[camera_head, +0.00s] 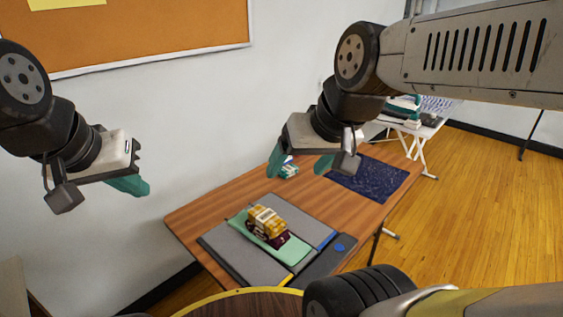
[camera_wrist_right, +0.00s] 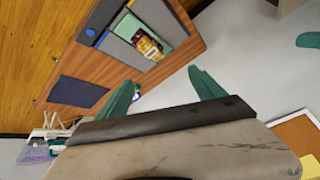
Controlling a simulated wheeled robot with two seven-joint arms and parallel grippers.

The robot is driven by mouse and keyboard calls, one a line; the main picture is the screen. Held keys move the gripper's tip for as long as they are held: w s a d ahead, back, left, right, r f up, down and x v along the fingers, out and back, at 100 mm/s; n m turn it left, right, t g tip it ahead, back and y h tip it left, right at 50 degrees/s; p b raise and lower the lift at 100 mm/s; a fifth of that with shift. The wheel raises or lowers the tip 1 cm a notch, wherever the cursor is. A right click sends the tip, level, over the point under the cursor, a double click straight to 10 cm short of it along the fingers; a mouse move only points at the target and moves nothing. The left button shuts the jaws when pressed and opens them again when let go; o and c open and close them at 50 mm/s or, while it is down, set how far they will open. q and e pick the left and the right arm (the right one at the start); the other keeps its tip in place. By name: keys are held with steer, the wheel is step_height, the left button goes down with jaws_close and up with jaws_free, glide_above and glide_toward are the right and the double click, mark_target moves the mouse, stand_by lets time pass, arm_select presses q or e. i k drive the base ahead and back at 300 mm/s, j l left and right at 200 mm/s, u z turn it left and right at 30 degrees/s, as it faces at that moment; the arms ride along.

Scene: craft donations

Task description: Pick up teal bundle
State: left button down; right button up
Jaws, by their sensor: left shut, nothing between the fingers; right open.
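A small teal bundle (camera_head: 289,171) with a pale band sits on the wooden table near its wall side. It is partly hidden behind my right gripper (camera_head: 299,163) in the head view. My right gripper is open with teal fingers pointing down, above the table and apart from the bundle. In the right wrist view its open fingers (camera_wrist_right: 163,90) show with nothing between them; a bit of the bundle (camera_wrist_right: 136,92) shows by the left finger. My left gripper (camera_head: 130,186) is shut and empty, in front of the white wall left of the table.
The wooden table (camera_head: 195,215) holds a grey mat (camera_head: 225,241) and a green mat under a yellow patterned bundle (camera_head: 267,221) and a dark maroon one (camera_head: 278,240). A dark blue mat (camera_head: 370,181) lies to the right. A white table (camera_head: 432,128) behind bears teal and white items.

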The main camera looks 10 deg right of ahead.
mark_target(287, 171)
steer(key=k+u, duration=0.3)
steer(key=k+j+u, duration=0.25)
steer(key=l+u, duration=1.05)
steer(key=k+l, duration=0.1)
steer(key=l, duration=0.5)
steer(key=k+l, duration=0.1)
steer(key=l, duration=1.15)
steer(key=k+l, duration=0.15)
steer(key=l, duration=0.45)
